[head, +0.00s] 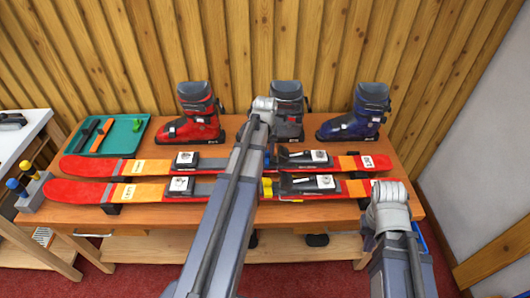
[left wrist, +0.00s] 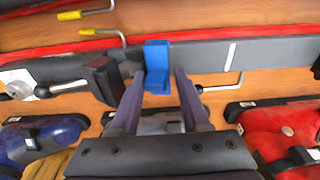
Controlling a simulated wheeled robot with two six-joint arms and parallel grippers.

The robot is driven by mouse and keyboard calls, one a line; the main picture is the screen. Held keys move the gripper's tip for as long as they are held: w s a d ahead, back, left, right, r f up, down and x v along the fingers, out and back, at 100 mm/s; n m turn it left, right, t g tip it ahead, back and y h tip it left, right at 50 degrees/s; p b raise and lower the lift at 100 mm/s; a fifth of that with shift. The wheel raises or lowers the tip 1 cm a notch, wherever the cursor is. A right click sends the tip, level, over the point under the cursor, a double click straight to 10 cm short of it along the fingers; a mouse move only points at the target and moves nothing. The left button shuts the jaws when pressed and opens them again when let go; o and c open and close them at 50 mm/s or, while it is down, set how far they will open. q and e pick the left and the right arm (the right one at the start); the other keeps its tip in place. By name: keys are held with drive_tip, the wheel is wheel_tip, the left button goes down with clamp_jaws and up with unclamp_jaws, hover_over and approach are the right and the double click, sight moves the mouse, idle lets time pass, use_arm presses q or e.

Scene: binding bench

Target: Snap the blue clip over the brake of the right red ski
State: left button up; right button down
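Two red skis with orange sections lie side by side on the bench, the far ski (head: 92,164) and the near ski (head: 85,192). I cannot read for sure which is labelled right. In the left wrist view the blue clip (left wrist: 157,62) stands upright between the fingertips of my left gripper (left wrist: 160,82), against a ski's dark binding area. A narrow gap seems to show on its right side, so I cannot tell if the fingers grip it. Yellow-tipped brake arms (left wrist: 70,15) show nearby. My right gripper (head: 389,198) is over the bench's right end, its fingers hidden.
A red boot (head: 196,115), a grey boot (head: 290,108) and a blue boot (head: 362,112) stand along the back by the plank wall. A green tray (head: 128,139) with tools is at the back left. A side table with screwdrivers (head: 17,187) stands left. Front bench wood is clear.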

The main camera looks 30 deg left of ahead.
use_arm(q)
drive_tip(key=shift+o, duration=1)
drive_tip(key=shift+w+d, duration=0.1)
drive_tip(key=shift+d, duration=0.05)
drive_tip(key=o, duration=0.5)
drive_tip(key=shift+r, duration=0.15)
drive_tip(key=shift+r+p, duration=4.9)
drive_tip(key=shift+p, duration=0.15)
